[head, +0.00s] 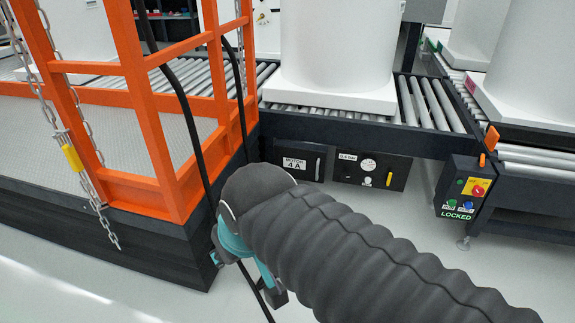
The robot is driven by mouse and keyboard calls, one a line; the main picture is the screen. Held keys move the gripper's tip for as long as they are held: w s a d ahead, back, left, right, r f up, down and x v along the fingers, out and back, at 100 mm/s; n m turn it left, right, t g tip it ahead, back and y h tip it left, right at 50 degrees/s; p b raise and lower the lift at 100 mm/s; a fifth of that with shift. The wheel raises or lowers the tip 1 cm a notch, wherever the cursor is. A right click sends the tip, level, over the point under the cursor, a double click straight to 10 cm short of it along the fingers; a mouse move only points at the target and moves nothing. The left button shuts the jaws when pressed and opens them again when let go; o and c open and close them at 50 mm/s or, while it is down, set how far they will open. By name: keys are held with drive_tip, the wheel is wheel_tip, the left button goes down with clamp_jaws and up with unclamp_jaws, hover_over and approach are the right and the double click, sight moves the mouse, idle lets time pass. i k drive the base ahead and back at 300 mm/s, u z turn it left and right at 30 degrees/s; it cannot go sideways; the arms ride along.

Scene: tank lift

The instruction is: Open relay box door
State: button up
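Two dark boxes sit side by side under the roller conveyor in the head view. The left box (301,160) has a white label reading "MOTOR 4A" and a pale upright handle at its right edge. The right box (371,171) has a small label, a round white dial and a yellow handle (389,179). Both fronts look shut. I cannot tell which one is the relay box. My arm, in a ribbed dark sleeve, reaches in from the lower right. My gripper (276,294) is mostly hidden behind the wrist, low and left of the boxes, apart from them.
A control box (466,197) with a red-yellow switch and a green "LOCKED" sign hangs at the right. An orange frame (150,120) with chains (78,160) and black cables stands on a dark platform at the left. White tanks (340,50) rest on the conveyor. Floor before the boxes is clear.

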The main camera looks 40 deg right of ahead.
sight(304, 164)
drive_tip(key=i, duration=0.65)
drive_tip(key=z, duration=0.75)
drive_tip(key=i, duration=0.4)
drive_tip(key=z, duration=0.45)
